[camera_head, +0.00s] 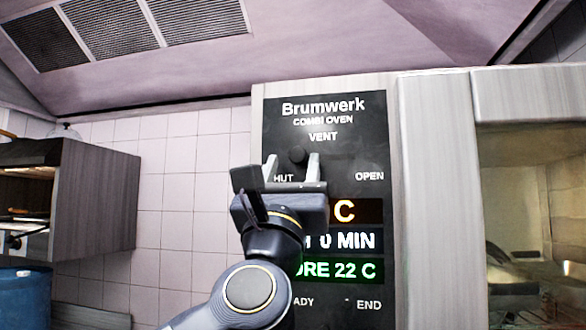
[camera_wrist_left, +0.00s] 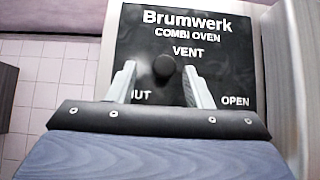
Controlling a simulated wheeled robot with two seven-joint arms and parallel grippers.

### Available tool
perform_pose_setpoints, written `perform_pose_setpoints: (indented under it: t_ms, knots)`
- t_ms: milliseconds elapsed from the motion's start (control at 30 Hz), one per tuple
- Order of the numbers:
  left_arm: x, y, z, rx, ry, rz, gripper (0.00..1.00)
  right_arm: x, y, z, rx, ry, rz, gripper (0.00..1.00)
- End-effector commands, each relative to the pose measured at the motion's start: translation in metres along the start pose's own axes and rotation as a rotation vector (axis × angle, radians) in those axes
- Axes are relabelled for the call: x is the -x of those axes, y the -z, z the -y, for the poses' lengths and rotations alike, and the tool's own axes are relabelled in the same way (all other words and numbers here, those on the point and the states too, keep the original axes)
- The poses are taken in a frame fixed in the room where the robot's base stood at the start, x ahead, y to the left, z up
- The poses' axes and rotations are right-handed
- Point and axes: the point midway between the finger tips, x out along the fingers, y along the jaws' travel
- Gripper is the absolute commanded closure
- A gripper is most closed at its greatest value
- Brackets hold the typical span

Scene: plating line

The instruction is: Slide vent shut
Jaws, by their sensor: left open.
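The vent slider's dark round knob (camera_head: 297,155) stands out from the black oven panel (camera_head: 350,130) under the word VENT. It sits between the labels, nearer the partly hidden SHUT label (camera_head: 284,178) than the OPEN label (camera_head: 369,176). My left gripper (camera_head: 291,164) is open in front of the panel, with a finger on each side of the knob in the picture. The left wrist view also shows the knob (camera_wrist_left: 164,66) between the spread fingertips (camera_wrist_left: 160,72), with gaps on both sides. Whether the fingers reach the knob's depth is unclear. My right gripper is not seen.
Lit displays (camera_head: 350,241) lie below the vent, partly behind my left arm. The oven's glass door (camera_head: 530,230) is at right. A tiled wall (camera_head: 190,200) and a metal cabinet (camera_head: 95,200) are at left. A hood (camera_head: 180,60) hangs above.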

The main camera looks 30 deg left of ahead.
Motion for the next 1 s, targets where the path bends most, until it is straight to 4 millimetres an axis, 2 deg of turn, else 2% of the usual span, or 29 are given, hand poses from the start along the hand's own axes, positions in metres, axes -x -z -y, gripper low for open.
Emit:
perform_pose_setpoints:
  t_ms: [33, 100, 333, 900, 1000]
  knots:
    - [0.014, 0.003, -0.001, 0.003, 0.002, 0.001, 0.54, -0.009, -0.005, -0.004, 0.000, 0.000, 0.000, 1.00]
    - [0.027, 0.004, -0.001, 0.002, 0.001, 0.000, 0.54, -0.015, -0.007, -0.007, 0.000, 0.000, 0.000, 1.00]
    - [0.055, 0.002, -0.001, 0.002, 0.000, 0.000, 0.54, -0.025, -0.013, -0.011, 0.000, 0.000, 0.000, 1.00]
    - [0.059, 0.000, -0.001, 0.000, -0.001, 0.000, 0.54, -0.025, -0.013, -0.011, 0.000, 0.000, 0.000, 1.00]
    - [0.062, 0.005, 0.002, -0.049, 0.025, -0.002, 0.54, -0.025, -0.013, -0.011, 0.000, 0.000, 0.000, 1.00]
